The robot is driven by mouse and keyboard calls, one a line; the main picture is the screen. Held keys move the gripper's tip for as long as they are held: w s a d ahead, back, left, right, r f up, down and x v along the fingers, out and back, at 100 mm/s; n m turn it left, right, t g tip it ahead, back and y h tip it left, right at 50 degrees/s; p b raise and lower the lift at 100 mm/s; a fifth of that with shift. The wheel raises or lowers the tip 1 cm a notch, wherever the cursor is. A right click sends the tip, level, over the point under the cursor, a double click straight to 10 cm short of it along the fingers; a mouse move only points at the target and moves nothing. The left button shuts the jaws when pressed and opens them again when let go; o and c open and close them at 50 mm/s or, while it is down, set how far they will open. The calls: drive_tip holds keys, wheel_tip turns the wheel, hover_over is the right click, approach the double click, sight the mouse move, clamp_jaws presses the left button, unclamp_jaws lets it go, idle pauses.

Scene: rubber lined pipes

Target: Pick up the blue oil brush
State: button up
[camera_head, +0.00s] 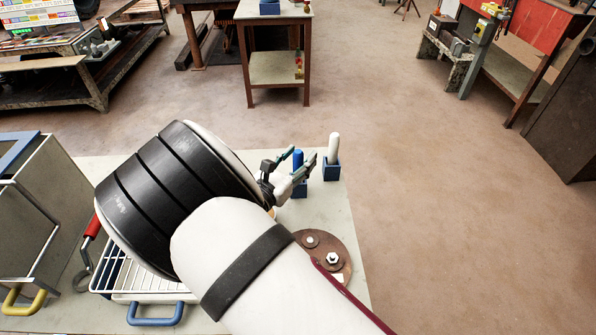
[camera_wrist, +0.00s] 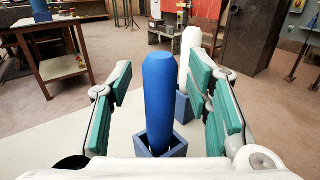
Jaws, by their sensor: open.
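The blue oil brush (camera_wrist: 158,95) stands upright in a small blue square holder (camera_wrist: 170,148) in the wrist view. It lies between the two open fingers of my gripper (camera_wrist: 165,100), with a visible gap to the fingers on both sides. In the head view the blue brush (camera_head: 297,159) shows between the fingertips of my gripper (camera_head: 290,162), partly covered by them. A white brush (camera_head: 333,147) stands upright in its own blue holder (camera_head: 331,171), just right of the blue one; in the wrist view it is partly hidden behind the blue brush.
The pale table (camera_head: 335,215) also bears a round brown plate with bolts (camera_head: 322,255), a white wire rack with a blue handle (camera_head: 155,314), a red-handled tool (camera_head: 92,226) and a metal box (camera_head: 35,215). Open floor lies right of the table.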

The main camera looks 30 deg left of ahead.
clamp_jaws()
drive_tip(key=shift+r, duration=0.1)
